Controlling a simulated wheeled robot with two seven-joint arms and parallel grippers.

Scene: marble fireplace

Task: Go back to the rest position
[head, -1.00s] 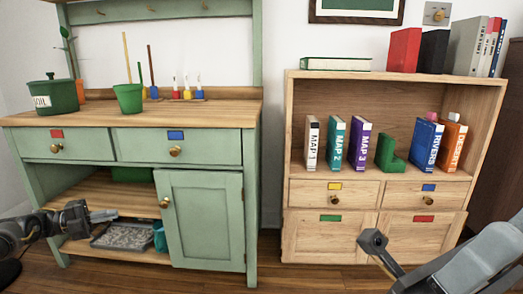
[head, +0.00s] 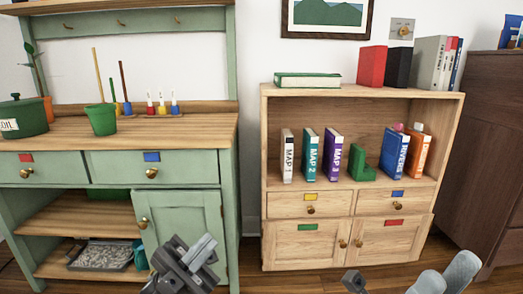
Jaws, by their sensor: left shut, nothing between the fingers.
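My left gripper (head: 203,252) is at the bottom of the head view, in front of the lower door of the green workbench (head: 229,215). It is shut and empty. My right gripper (head: 354,281) is low at the bottom edge, in front of the floor below the wooden bookcase (head: 264,178). Only a small dark part of it shows, so its jaws cannot be made out. Neither gripper appears to hold anything.
The workbench carries a green pot (head: 101,119) and a soil pot (head: 22,118). A dark wooden cabinet (head: 485,150) stands at right. A strip of floor (head: 252,262) shows between the furniture.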

